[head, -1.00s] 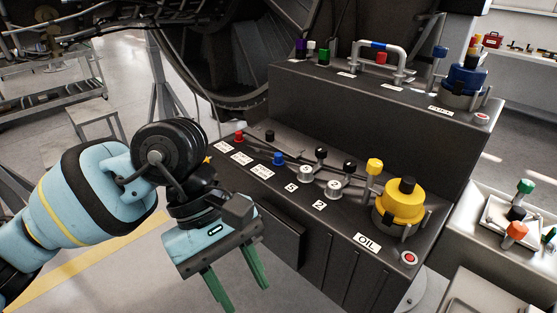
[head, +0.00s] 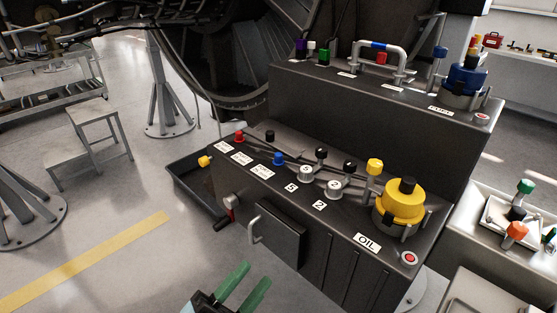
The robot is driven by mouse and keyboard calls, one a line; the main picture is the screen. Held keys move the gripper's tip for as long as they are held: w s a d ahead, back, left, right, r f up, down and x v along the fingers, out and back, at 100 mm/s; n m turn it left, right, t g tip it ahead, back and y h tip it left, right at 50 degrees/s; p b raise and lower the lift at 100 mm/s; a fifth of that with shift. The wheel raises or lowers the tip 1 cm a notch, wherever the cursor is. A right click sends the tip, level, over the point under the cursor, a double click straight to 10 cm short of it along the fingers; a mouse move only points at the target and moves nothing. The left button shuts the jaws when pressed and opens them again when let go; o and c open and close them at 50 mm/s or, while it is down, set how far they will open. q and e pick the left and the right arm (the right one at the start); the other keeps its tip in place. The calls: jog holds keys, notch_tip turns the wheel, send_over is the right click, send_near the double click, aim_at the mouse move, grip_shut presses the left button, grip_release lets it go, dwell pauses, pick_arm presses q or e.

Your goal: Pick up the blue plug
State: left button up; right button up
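A small blue plug (head: 278,159) stands upright on the lower deck of the dark bench (head: 335,238), behind a white label and right of a red plug (head: 239,136) and a black plug (head: 270,136). Another blue-topped piece (head: 439,52) stands on the upper step, left of the big blue cap (head: 465,79). My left gripper (head: 257,273) is at the bottom edge, in front of the bench and well below the blue plug. Its two green fingers are apart with nothing between them. My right gripper is not in view.
Silver fittings (head: 306,174) with black knobs and a yellow cap (head: 402,202) stand right of the blue plug. A door handle (head: 254,231) and a red-and-black lever (head: 230,208) stick out of the bench's front. The floor to the left is open up to a grey step stool (head: 85,140).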

pick_arm(q)
jog(key=s+a+f+n+g+y, duration=0.1)
jog(key=s+a+f+n+y, duration=0.2)
jog(key=f, duration=0.5)
jog(key=s+a+f+n+g+y, duration=0.2)
jog(key=s+a+f+n+y, duration=0.2)
jog(key=f, duration=0.5)
jog(key=s+a+f+n+g+y, duration=0.1)
jog(key=s+a+f+n+y, duration=0.3)
jog(key=s+f+n, duration=0.3)
jog(key=shift+a+f+n+g+y, duration=0.2)
jog(key=shift+f+n+g+y, duration=0.2)
jog(key=shift+f+n+y, duration=0.45)
jog(key=s+a+f+n+g, duration=0.1)
jog(key=s+f, duration=0.1)
jog(key=s, duration=0.2)
jog(key=s+a+f+n+g+y, duration=0.1)
jog(key=s+f+g, duration=0.1)
jog(key=s, duration=0.2)
jog(key=s+a+f+n+g, duration=0.1)
jog(key=s+f, duration=0.1)
jog(key=s, duration=0.2)
jog(key=shift+a+y, duration=0.1)
jog(key=shift+y, duration=0.15)
jog(key=shift+c, duration=0.3)
jog(key=shift+a, duration=0.1)
